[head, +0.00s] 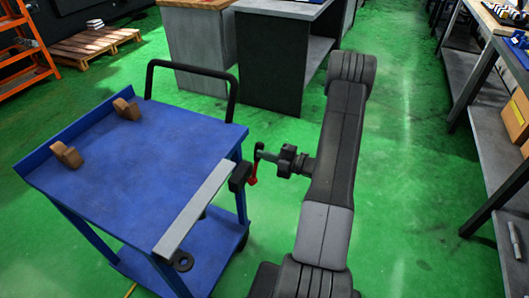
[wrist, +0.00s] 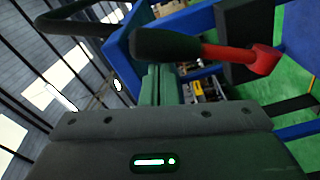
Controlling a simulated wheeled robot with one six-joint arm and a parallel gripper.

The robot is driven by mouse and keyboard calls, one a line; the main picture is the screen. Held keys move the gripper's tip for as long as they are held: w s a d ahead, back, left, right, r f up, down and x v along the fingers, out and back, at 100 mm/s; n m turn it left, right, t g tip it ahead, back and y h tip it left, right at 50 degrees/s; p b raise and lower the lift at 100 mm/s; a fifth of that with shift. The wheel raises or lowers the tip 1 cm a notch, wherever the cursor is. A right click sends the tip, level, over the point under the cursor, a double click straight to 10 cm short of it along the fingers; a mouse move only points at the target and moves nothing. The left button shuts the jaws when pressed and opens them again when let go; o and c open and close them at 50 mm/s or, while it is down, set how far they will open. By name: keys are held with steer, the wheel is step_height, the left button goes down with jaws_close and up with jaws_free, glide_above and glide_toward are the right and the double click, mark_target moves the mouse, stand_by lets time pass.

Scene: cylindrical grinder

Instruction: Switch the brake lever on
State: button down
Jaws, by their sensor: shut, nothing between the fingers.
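The brake lever (head: 254,170) is a red arm with a black grip, mounted on a black block at the right side of the blue cart (head: 140,150). In the head view it stands roughly upright, grip end up. In the wrist view the lever (wrist: 228,54) lies across the top, black grip left and red pivot right. My gripper (head: 267,156) is shut and empty, pointing left at the lever's grip. In the wrist view my fingers (wrist: 161,80) end just below the grip. I cannot tell whether they touch it.
The cart has a black push handle (head: 195,65), two brown wooden blocks on top and a grey bar (head: 195,208) along its right edge. Workbenches stand behind and at the right. Green floor is free right of my arm.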

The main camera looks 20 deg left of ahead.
steer(key=shift+w, duration=0.3)
stand_by(0.4)
steer(key=shift+s, duration=0.1)
steer(key=s+d+r+p, duration=0.1)
steer(key=s+d, duration=0.2)
steer(key=d, duration=0.8)
steer(key=shift+s+r+p, duration=0.2)
steer(key=shift+s+p, duration=0.15)
steer(key=shift+a, duration=0.1)
